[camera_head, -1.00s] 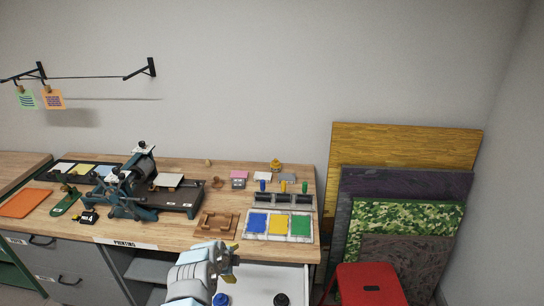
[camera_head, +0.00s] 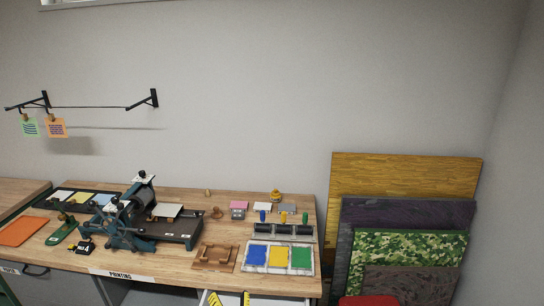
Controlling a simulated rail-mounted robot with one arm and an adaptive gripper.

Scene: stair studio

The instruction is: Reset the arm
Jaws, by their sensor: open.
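Only the tips of my gripper (camera_head: 230,299) show, at the bottom edge of the head view. The two yellow-and-black fingertips stand apart with nothing seen between them, so it is open. They are in front of the workbench (camera_head: 180,262), below the brown wooden block piece (camera_head: 214,256) in the picture. The rest of my arm is out of view.
A printing press (camera_head: 142,222) stands on the bench. To its right are a tray with blue, yellow and green pads (camera_head: 279,270) and a rack of rollers (camera_head: 284,231). Boards (camera_head: 405,175) lean at the wall; a red stool (camera_head: 368,301) is cut off below.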

